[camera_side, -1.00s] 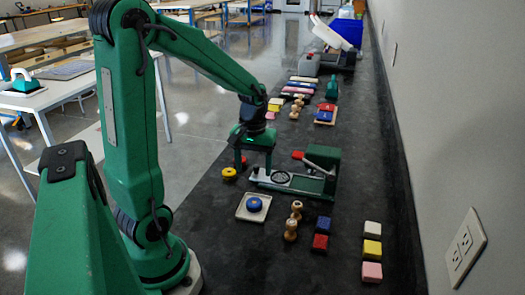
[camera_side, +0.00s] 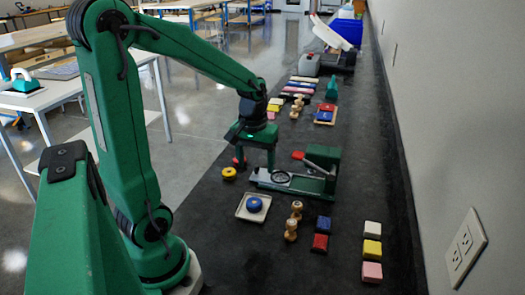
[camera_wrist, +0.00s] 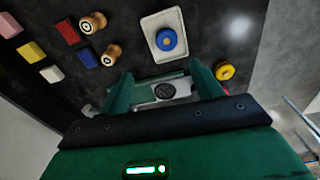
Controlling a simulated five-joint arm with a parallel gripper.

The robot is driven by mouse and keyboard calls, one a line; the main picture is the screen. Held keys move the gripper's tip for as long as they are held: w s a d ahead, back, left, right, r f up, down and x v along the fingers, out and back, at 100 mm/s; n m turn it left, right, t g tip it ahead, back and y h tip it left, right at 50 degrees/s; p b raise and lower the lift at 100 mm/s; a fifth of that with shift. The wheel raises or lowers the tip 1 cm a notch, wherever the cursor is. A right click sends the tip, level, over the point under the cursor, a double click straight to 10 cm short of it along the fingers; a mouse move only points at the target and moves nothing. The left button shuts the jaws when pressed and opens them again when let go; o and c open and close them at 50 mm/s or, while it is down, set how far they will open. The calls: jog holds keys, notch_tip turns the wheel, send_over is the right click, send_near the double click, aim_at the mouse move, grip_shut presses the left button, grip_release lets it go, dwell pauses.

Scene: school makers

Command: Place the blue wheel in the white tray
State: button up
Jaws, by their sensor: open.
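The blue wheel (camera_side: 254,205) lies flat in the white tray (camera_side: 242,213), on the dark bench in front of my gripper. In the wrist view the blue wheel (camera_wrist: 166,40) is inside the white tray (camera_wrist: 149,28), near its middle. My gripper (camera_side: 257,165) is open, with nothing seen between its fingers. It is above the bench, beyond the tray and apart from it. In the wrist view my gripper (camera_wrist: 163,84) shows both fingers spread, with the tray ahead of them.
A green and grey device (camera_side: 308,183) stands right beside my gripper. A yellow wheel (camera_side: 229,173) lies left of it. Wooden spools (camera_side: 291,229) and coloured blocks (camera_side: 320,242) stand right of the tray. More blocks lie farther back. The wall (camera_side: 450,130) bounds the right.

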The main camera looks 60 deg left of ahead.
jog(key=s+d+r+m+t, duration=0.5)
jog(key=s+d+r+m, duration=0.2)
jog(key=d, duration=0.5)
jog(key=shift+r+m, duration=0.7)
jog(key=shift+r, duration=0.4)
jog(key=shift+s, duration=0.1)
